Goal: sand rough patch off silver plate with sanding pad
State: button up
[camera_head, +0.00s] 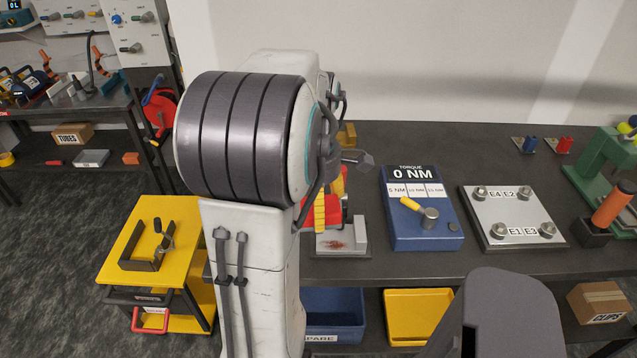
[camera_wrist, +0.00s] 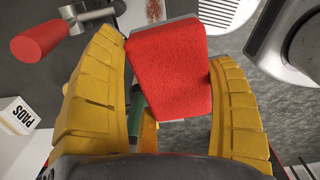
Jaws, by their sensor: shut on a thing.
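The sanding pad (camera_wrist: 168,75) is a red block with a grey edge. My gripper (camera_wrist: 168,55) is shut on it, with one yellow finger on each side. In the head view my gripper (camera_head: 330,205) is partly hidden behind my arm, close to the silver plate (camera_head: 328,251). The plate lies on the bench and carries a reddish-brown rough patch (camera_head: 334,243). In the wrist view the rough patch (camera_wrist: 153,10) shows at the top edge, just beyond the pad. The pad looks apart from the patch; I cannot tell its height above the plate.
A red-handled clamp (camera_wrist: 40,36) is at the upper left of the wrist view, and a box marked PADS (camera_wrist: 17,116) is at its left edge. A blue torque board (camera_head: 432,235) and a bolted grey plate (camera_head: 512,217) stand to the right. A yellow stand (camera_head: 188,222) is left.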

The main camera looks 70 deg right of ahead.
jog(key=shift+d+f+m, duration=0.1)
jog(key=shift+f+m, duration=0.2)
jog(key=shift+f, duration=0.1)
jog(key=shift+d, duration=0.3)
jog(key=shift+d+m, duration=0.4)
jog(key=shift+a+r, duration=0.1)
jog(key=shift+a, duration=0.05)
jog(key=shift+f+b, duration=2.85)
jog(key=shift+f, duration=0.7)
